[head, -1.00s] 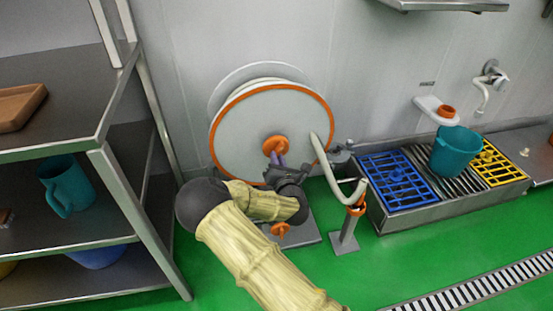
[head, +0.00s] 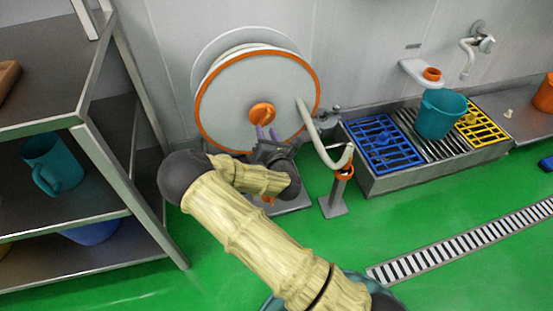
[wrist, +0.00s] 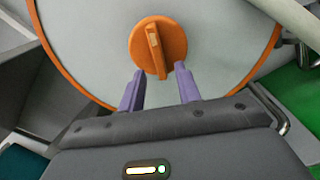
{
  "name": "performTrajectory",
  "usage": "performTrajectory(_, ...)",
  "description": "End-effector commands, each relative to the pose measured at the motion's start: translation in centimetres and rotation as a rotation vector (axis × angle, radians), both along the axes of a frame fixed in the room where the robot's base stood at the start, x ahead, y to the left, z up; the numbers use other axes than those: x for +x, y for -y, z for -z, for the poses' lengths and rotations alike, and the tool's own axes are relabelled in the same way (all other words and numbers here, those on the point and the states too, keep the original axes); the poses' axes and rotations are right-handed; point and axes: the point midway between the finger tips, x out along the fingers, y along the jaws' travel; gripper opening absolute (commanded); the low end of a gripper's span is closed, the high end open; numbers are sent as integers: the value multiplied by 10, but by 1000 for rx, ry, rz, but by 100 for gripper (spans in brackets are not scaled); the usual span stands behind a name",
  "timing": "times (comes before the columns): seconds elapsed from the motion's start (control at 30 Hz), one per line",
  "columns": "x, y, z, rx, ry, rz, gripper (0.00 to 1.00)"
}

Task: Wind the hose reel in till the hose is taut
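The hose reel (head: 225,95) stands against the wall, a pale disc with an orange rim. Its orange hub knob (head: 262,114) has a raised grip bar, which stands nearly upright in the wrist view (wrist: 157,48). The pale hose (head: 318,133) runs from the reel's right side down to an orange-ringed stand (head: 337,190). My gripper (head: 266,132) is just below the knob. In the wrist view its two purple fingers (wrist: 160,85) are apart with nothing between them. The grip bar's lower end is just beyond the fingertips; I cannot tell whether they touch the knob.
A metal shelf (head: 100,215) with a teal jug (head: 52,165) stands close on the left. A sink bench (head: 385,178) with blue and yellow grates and a teal bucket (head: 441,114) is on the right. Green floor (head: 420,215) is open in front, with a drain grating (head: 465,240).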

Motion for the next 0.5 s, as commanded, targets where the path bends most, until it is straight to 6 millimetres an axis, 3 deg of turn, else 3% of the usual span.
performTrajectory(0.5, -101, 27, 0, -5, -6, 1, 34)
